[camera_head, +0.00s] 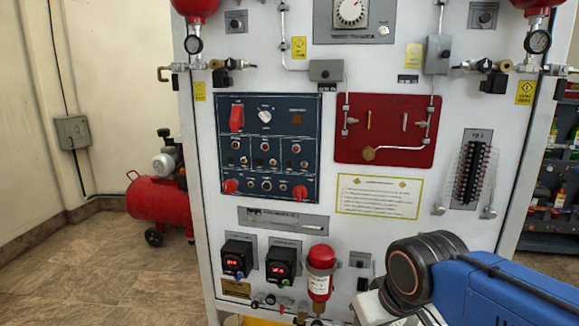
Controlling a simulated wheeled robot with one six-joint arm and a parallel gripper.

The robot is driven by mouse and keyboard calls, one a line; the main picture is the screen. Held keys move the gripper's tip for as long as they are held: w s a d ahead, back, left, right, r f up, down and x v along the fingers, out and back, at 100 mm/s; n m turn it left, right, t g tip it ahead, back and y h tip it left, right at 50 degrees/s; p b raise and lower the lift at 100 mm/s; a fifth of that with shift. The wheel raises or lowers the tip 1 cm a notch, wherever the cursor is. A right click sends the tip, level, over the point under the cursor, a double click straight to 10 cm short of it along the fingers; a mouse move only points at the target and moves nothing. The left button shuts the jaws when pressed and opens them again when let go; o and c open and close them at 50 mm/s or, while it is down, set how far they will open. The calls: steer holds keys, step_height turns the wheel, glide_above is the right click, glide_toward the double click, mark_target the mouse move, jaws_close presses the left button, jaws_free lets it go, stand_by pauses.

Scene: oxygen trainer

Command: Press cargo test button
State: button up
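A white trainer panel (330,215) faces me. A dark blue control panel (265,170) sits left of its centre. It carries a red switch cover (237,118), a pale knob (264,115), several small round buttons or switches in rows, and red knobs at its lower left (230,186) and lower right (299,192). The labels are too small to read, so I cannot tell which one is the cargo test button. My arm enters from the lower right, in front of the panel's lower right part. My gripper's fingers do not show.
A red plate (385,148) with pipes is right of the blue panel. Two black digital units (281,264) and a red-topped cylinder (319,272) stick out below. A red compressor (157,199) stands on the floor at left. Shelves (560,205) stand at right. The blue panel's front is unobstructed.

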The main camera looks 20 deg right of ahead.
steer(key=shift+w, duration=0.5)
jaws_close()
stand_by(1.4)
